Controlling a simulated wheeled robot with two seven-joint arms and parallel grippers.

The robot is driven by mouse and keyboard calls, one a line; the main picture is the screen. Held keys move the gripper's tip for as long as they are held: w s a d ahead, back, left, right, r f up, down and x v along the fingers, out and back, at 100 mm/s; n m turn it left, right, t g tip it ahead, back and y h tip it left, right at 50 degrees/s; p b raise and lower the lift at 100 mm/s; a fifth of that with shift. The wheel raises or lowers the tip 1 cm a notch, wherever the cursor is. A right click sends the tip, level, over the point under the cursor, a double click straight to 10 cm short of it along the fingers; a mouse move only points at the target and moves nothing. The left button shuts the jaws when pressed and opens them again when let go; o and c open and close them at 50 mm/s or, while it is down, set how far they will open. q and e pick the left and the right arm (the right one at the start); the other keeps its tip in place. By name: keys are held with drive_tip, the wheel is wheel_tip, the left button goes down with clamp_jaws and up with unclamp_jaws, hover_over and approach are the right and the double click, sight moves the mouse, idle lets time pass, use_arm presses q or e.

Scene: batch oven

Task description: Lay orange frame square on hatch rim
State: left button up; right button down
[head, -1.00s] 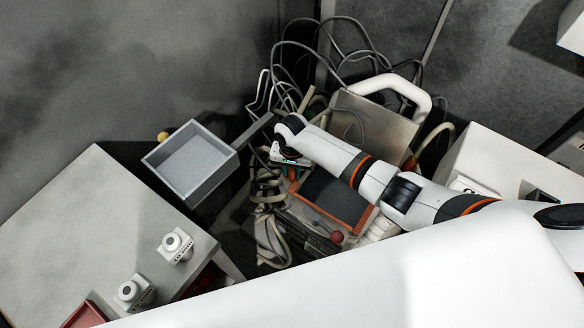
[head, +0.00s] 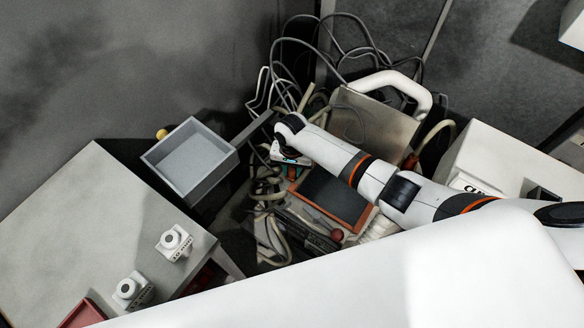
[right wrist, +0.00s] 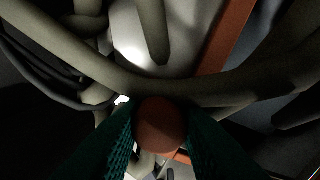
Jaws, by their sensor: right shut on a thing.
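The orange frame (head: 362,222) lies around a dark opening in the middle of the head view, partly hidden under my right arm. One orange bar of it also crosses the right wrist view (right wrist: 226,40). My right gripper (head: 287,158) is at the frame's upper left corner. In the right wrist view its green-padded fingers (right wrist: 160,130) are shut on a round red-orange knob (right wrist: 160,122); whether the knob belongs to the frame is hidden. The hatch rim cannot be told apart beneath the frame. My left gripper is not in view.
Thick hoses (head: 268,190) and cables crowd the frame's left side and cross close before the right wrist camera. A metal panel with a white handle (head: 420,95) stands behind. A grey bin (head: 215,170) and a table (head: 80,220) are at left. A red ball (head: 337,235) sits at the frame's near edge.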

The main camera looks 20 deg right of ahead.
drive_tip(key=shift+f, duration=0.15)
drive_tip(key=c, duration=1.1)
unclamp_jaws()
drive_tip(key=shift+o, duration=0.2)
